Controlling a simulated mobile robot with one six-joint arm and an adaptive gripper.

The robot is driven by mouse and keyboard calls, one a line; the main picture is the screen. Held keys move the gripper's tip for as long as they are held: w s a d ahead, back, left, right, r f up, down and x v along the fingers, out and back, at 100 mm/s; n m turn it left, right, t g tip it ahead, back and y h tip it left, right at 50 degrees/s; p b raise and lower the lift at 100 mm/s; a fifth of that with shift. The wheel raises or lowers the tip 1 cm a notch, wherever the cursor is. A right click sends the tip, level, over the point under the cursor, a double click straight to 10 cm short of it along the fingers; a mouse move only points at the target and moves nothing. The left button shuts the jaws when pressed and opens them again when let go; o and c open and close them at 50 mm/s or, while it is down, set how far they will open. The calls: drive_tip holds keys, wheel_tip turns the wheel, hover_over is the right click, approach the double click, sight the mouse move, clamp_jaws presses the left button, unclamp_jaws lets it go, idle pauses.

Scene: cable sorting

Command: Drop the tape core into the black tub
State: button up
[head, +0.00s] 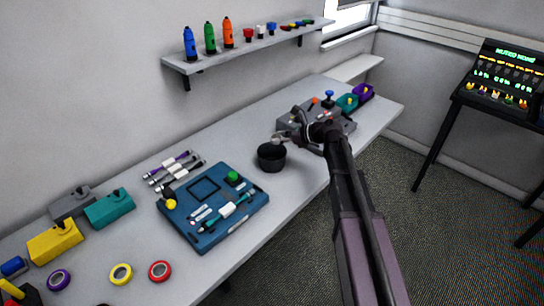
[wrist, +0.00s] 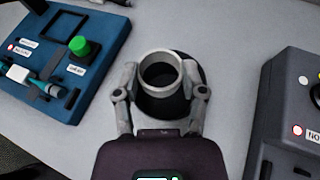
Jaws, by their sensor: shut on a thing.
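The tape core (wrist: 160,58) is a short pale grey ring, held between the two fingers of my gripper (wrist: 160,76) in the wrist view. The black tub (wrist: 163,110) shows right behind and below the core, partly hidden by it and the fingers. In the head view the black tub (head: 271,159) stands upright on the bench, and my gripper (head: 283,138) is just above its far rim. The core (head: 279,139) shows there only as a small pale patch. It appears above the tub; the exact gap cannot be told.
A blue board (head: 190,226) with a green knob lies left of the tub. A grey box (wrist: 296,95) with buttons stands to the right. Tape rolls, such as the red one (head: 151,271), lie at the near left. A wall shelf (head: 250,48) holds bottles.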

sight(280, 147)
drive_tip(key=shift+w+r, duration=0.25)
drive_tip(key=shift+w, duration=0.45)
drive_tip(key=shift+f, duration=0.2)
drive_tip(key=shift+f+b, duration=2.85)
drive_tip(key=shift+b, duration=0.15)
drive_tip(key=o, duration=0.8)
drive_tip(key=shift+r, duration=0.1)
